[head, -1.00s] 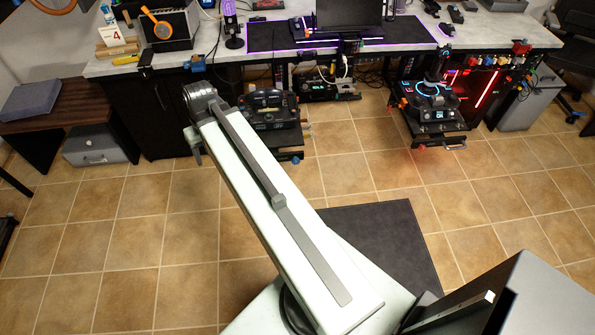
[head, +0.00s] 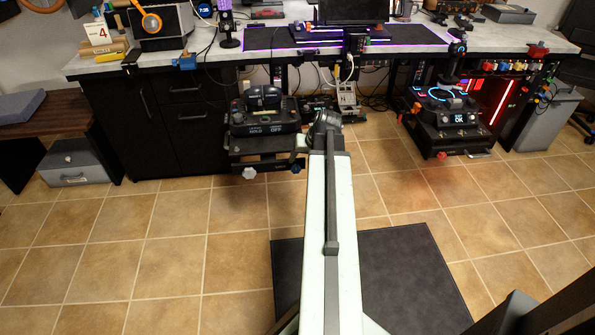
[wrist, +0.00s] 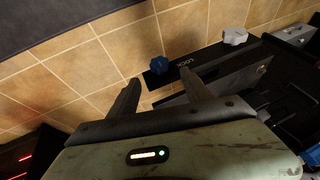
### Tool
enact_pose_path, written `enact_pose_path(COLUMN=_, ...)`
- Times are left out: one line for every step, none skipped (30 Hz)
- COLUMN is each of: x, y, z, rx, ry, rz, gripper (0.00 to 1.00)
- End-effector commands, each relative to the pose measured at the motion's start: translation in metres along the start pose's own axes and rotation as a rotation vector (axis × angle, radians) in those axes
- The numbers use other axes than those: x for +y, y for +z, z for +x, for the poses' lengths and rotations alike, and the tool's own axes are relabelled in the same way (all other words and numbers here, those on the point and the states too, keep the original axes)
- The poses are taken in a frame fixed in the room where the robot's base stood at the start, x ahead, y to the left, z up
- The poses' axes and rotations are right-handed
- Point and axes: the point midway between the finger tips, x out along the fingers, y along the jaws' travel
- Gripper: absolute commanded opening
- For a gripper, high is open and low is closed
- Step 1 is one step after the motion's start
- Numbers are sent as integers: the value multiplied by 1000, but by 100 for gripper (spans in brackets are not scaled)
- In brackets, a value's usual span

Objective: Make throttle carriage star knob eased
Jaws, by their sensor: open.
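The throttle unit (head: 265,118) is mounted under the desk, left of my arm. A pale lobed knob (head: 249,173) and a dark blue knob (head: 298,167) sit low on its front edge. In the wrist view, the blue knob (wrist: 156,65) is on a dark bar marked LOCK, and the pale knob (wrist: 235,37) is farther right. Which one is the carriage star knob, I cannot tell for sure. My gripper (wrist: 160,81) is open and empty; the blue knob appears between and beyond its fingertips, apart from them. In the head view my arm hides most of the gripper.
A second control unit (head: 440,115) with a blue-lit ring stands right, beside red-lit strips. Black drawers (head: 180,110) are left of the throttle unit. A dark mat (head: 395,275) lies on the tiled floor (head: 150,245).

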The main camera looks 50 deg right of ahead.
Motion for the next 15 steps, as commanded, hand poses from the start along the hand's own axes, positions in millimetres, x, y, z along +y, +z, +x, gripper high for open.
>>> enact_pose_path(x=2, y=2, z=12, rx=0, ry=0, rz=0, gripper=57)
enact_pose_path(x=2, y=2, z=18, rx=0, ry=0, rz=0, gripper=57)
enact_pose_path(x=2, y=2, z=25, rx=0, ry=0, rz=0, gripper=57)
enact_pose_path(x=2, y=2, z=31, rx=-1, ry=0, rz=0, gripper=57)
enact_pose_path(x=2, y=2, z=37, rx=-1, ry=0, rz=-1, gripper=57)
enact_pose_path(x=2, y=2, z=45, rx=-1, ry=0, rz=-1, gripper=57)
enact_pose_path(x=2, y=3, z=50, rx=-1, ry=0, rz=-1, gripper=57)
enact_pose_path(x=2, y=2, z=56, rx=-1, ry=0, rz=-1, gripper=57)
enact_pose_path(x=2, y=2, z=62, rx=0, ry=1, rz=-1, gripper=57)
enact_pose_path(x=2, y=2, z=65, rx=0, ry=1, rz=-1, gripper=57)
enact_pose_path(x=2, y=2, z=68, rx=0, ry=1, rz=-1, gripper=57)
enact_pose_path(x=2, y=2, z=70, rx=0, ry=1, rz=-1, gripper=57)
enact_pose_path(x=2, y=1, z=71, rx=0, ry=1, rz=0, gripper=57)
enact_pose_path(x=1, y=1, z=71, rx=0, ry=1, rz=0, gripper=57)
enact_pose_path(x=1, y=1, z=71, rx=0, ry=1, rz=0, gripper=57)
